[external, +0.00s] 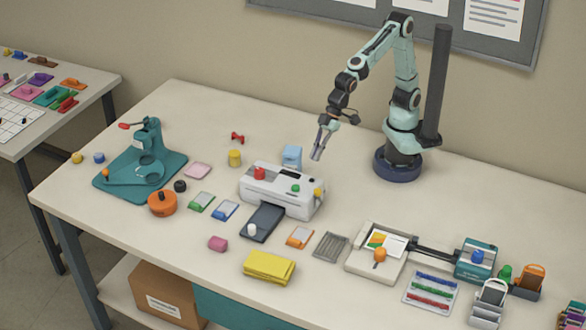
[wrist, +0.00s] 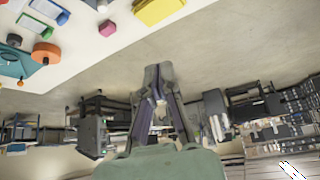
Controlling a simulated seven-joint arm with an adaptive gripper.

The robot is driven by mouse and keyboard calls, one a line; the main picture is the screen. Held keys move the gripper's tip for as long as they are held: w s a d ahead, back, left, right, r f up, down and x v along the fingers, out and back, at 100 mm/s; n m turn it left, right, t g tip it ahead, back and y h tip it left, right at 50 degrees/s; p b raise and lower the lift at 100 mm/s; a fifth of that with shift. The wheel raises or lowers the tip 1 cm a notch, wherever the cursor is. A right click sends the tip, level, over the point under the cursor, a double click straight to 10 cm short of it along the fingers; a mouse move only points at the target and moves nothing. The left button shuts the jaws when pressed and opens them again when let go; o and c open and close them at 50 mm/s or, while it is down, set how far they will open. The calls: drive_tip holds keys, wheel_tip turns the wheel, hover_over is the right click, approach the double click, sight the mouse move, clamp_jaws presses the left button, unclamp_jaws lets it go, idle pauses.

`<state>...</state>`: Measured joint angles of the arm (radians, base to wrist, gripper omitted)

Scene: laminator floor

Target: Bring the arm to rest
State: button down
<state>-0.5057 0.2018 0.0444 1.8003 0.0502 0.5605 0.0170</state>
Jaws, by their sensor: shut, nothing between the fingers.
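My gripper (external: 317,153) hangs in the air behind the white laminator (external: 283,190), tilted down, its fingers close together with nothing between them. My arm bends up and over from its base at the back of the table. In the wrist view my gripper (wrist: 158,80) points out past the table edge toward the room, with shut fingers. No object touches the fingers in either view.
A light blue block (external: 292,156) stands just below the gripper. A teal press (external: 145,165), an orange disc (external: 162,203), a yellow cloth (external: 269,267) and a paper tray (external: 378,262) stand about. Clear tabletop lies around my base.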

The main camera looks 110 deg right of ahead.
drive_tip(key=s+d+r+m+h, duration=0.1)
drive_tip(key=s+d+m, duration=0.1)
drive_tip(key=s+d, duration=0.6)
drive_tip(key=s+d+r+m+h, duration=0.1)
drive_tip(key=s+d+r+m, duration=0.15)
drive_tip(key=d, duration=0.85)
drive_tip(key=s+d+f+g, duration=0.1)
drive_tip(key=s+f+g, duration=0.2)
drive_tip(key=s, duration=0.5)
drive_tip(key=s+d+f+g, duration=0.1)
drive_tip(key=s+f+g, duration=0.2)
drive_tip(key=s+f, duration=0.2)
drive_tip(key=s, duration=0.3)
drive_tip(key=shift+f, duration=0.1)
